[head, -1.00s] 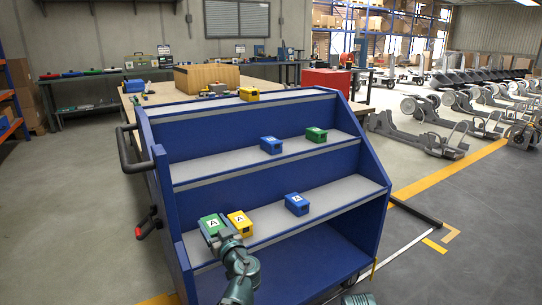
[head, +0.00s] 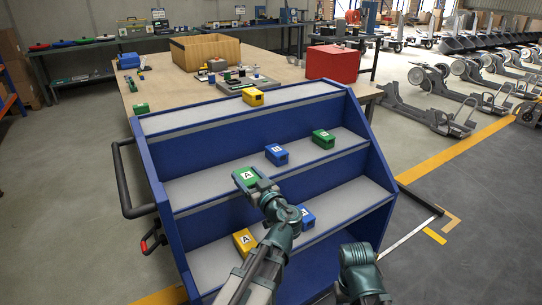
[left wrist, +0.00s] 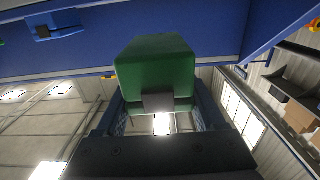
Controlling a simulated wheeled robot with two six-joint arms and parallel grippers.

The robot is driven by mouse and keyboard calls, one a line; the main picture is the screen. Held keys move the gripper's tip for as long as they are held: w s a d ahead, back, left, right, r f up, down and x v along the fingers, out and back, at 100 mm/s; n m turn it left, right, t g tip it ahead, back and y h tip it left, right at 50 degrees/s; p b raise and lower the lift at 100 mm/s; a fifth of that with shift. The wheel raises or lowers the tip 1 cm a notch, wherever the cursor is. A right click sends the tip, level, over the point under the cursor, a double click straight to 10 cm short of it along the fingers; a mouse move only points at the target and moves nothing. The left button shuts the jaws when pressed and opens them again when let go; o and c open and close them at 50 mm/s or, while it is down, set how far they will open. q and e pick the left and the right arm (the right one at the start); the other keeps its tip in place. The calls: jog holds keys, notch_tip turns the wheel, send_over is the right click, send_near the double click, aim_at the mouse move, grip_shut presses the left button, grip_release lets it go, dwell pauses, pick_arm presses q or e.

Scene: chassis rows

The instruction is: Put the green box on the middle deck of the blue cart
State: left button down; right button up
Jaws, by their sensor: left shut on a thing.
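The blue cart (head: 235,138) has three stepped grey decks. The green box (head: 245,178), marked A, is in my left gripper (head: 256,187). In the left wrist view the green box (left wrist: 157,70) sits between the fingers. In the head view it overlaps the front of the middle deck (head: 195,188), tilted. Its height over the deck is hard to judge, and I see no clear contact. A blue box (head: 277,154) and another green box (head: 323,139) stand on the middle deck, right of it. My right arm shows at lower right, but its fingers do not.
A yellow box (head: 253,97) is on the top deck. A yellow box (head: 244,241) and a blue box (head: 307,219), partly hidden by my left arm, are on the lower deck. The middle deck's left part is clear. A workbench (head: 165,92) stands behind the cart.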

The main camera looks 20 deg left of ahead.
pick_arm(q)
jog(key=w+a, duration=0.2)
jog(key=a, duration=0.2)
jog(key=w+a+f+b, duration=0.1)
jog(key=w+a, duration=0.2)
jog(key=a, duration=0.2)
jog(key=w+a, duration=0.2)
jog(key=a, duration=0.3)
jog(key=shift+w+a+f, duration=0.15)
jog(key=shift+f, duration=0.15)
notch_tip(320, 180, down, 4)
jog(key=b, duration=0.4)
jog(key=shift+r, duration=0.25)
jog(key=shift+c, duration=2.2)
grip_release()
jog(key=shift+f, duration=0.2)
jog(key=o, duration=0.4)
jog(key=shift+r, duration=0.1)
jog(key=shift+o, duration=0.2)
